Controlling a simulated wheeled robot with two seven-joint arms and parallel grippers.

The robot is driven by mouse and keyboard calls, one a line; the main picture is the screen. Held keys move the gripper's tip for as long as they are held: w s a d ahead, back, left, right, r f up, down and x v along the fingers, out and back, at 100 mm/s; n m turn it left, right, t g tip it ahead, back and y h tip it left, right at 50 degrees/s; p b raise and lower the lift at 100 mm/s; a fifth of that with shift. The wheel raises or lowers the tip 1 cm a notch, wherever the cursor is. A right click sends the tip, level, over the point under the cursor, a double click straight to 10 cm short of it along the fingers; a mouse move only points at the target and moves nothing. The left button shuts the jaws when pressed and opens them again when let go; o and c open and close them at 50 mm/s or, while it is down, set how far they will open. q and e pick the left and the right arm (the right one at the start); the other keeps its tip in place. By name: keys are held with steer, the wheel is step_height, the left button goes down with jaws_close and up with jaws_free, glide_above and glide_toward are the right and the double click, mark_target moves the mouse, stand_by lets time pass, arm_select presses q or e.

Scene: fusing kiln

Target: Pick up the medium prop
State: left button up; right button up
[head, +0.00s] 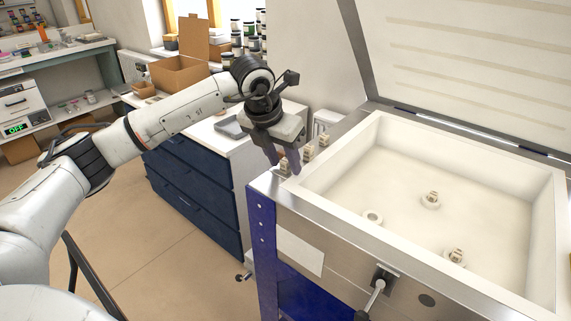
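Several small beige props stand in a row on the left rim of the kiln, one of them (308,153) close to my gripper and another (323,141) farther back. I cannot tell by size which is the medium one. My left gripper (283,160) points down at the near end of this row. Its two dark fingers are apart, and a small pale prop (285,168) shows partly behind and between them. I cannot see whether the fingers touch it. My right gripper is out of view.
The kiln (400,240) is open, its lid (480,60) raised at the back. On its floor are a ring-shaped piece (372,217) and two small pieces on round bases (431,199) (455,257). A cabinet with a cardboard box (178,75) stands behind my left arm.

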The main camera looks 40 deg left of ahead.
arm_select(q)
jaws_close()
steer(key=shift+r, duration=0.15)
